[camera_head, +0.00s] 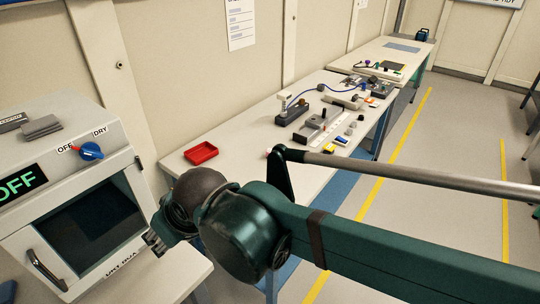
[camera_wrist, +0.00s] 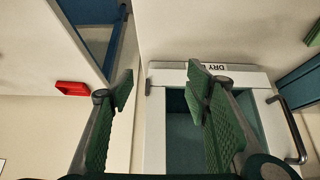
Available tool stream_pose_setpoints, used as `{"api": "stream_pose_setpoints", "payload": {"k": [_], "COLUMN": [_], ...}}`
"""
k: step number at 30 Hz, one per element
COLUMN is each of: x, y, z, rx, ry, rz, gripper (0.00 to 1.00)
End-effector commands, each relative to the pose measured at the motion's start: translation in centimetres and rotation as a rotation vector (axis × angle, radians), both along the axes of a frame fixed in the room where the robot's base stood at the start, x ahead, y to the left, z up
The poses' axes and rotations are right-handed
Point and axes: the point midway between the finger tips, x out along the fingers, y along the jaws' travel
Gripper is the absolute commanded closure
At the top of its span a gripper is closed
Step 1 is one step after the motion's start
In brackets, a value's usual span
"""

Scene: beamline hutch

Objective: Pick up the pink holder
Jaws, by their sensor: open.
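I cannot clearly make out a pink holder in either view. A tiny pinkish spot (camera_head: 269,151) shows at the bench's front part, beside my arm's dark joint in the head view; it is too small to identify. My gripper (camera_head: 153,243) hangs low in front of the dry box door in the head view. In the wrist view my gripper (camera_wrist: 160,90) has its two green ribbed fingers spread wide, with nothing between them.
The dry box (camera_head: 85,200) with its dark window and handle stands at left, close to my gripper. A red tray (camera_head: 201,153) lies on the long bench (camera_head: 243,130). Several small instruments crowd the bench farther back. My arm spans the foreground.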

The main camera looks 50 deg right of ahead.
Motion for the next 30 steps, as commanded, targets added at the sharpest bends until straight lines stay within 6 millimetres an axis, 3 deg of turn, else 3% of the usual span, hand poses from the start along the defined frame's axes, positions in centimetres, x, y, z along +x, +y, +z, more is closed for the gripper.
{"api": "stream_pose_setpoints", "payload": {"k": [2, 4, 17, 23, 30], "x": [0.0, 0.0, 0.0, 0.0, 0.0], "y": [0.0, 0.0, 0.0, 0.0, 0.0], "z": [0.0, 0.0, 0.7, 3.8, 9.6], "rx": [0.0, 0.0, 0.0, 0.0, 0.0], "ry": [0.0, 0.0, 0.0, 0.0, 0.0], "rz": [0.0, 0.0, 0.0, 0.0, 0.0], "gripper": [0.52, 0.59, 0.59, 0.59, 0.59]}}
